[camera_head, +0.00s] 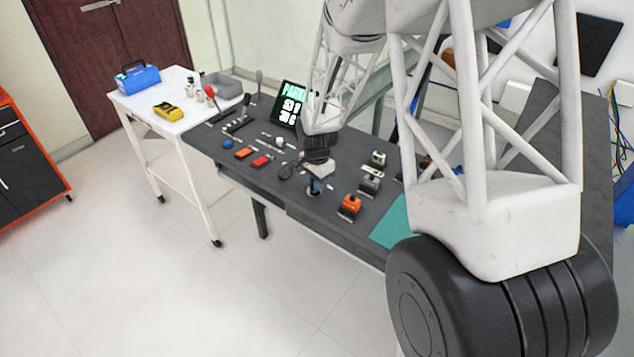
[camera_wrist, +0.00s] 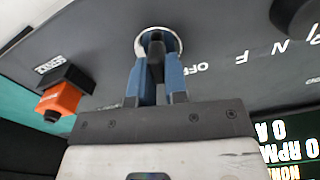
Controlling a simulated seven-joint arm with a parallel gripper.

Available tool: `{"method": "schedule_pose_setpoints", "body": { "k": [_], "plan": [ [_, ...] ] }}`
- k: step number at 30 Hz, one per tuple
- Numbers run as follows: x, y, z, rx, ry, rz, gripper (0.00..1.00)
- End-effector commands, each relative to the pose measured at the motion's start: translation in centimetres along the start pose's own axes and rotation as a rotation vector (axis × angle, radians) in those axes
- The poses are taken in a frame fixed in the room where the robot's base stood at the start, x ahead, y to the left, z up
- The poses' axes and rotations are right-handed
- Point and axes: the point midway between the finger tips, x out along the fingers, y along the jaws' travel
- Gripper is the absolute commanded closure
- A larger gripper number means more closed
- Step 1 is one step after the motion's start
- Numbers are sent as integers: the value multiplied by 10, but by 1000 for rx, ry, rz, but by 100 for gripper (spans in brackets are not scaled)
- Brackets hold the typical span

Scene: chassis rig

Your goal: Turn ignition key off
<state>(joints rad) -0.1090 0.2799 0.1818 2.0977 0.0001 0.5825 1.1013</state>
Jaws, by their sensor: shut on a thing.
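The ignition key (camera_wrist: 156,42) is a black piece in a round silver ring set in the dark panel, at the top middle of the wrist view. My gripper (camera_wrist: 157,64) has blue fingers shut on the key, one on each side. White letters reading OFF (camera_wrist: 196,69) are on the panel to the right of the ring. In the head view my gripper (camera_head: 318,184) points down at the dark bench, and the key is hidden there by the fingers. The key's exact angle is hard to tell.
An orange switch (camera_wrist: 62,97) on a black base stands left of my fingers; it also shows in the head view (camera_head: 350,204). A lit display (camera_head: 291,104) stands at the bench's back. Red and orange buttons, levers and knobs lie left on the bench.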

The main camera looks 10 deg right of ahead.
Motion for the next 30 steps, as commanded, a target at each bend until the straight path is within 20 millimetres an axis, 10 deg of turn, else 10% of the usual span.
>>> {"method": "schedule_pose_setpoints", "body": {
  "k": [30],
  "plan": [
    [-1,-7,2,-732,2,-1,100]
  ]
}}
